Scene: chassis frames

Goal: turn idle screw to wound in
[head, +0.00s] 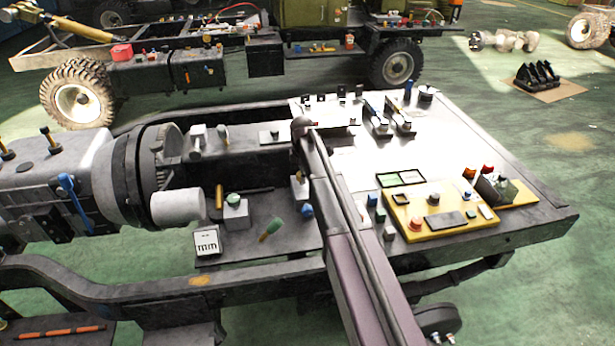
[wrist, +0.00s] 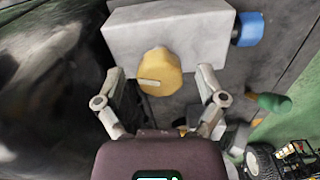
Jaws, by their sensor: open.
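A brass-yellow round screw head (wrist: 160,72), which looks like the idle screw, sits on the face of a pale grey block (wrist: 130,32). A lighter bar across its face lies nearly level, toward the left. A blue knob (wrist: 250,30) sticks out of the block's right end. My gripper (wrist: 160,78) is open, with one finger on each side of the screw head and a visible gap to both. Nothing is held. In the head view my arm crosses the chassis and mostly hides the block (head: 300,190); my fingers cannot be made out there.
In the head view, a white cylinder (head: 178,207) and a block with a green knob (head: 236,213) are to the left. A yellow panel (head: 440,225) lies right of my arm.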

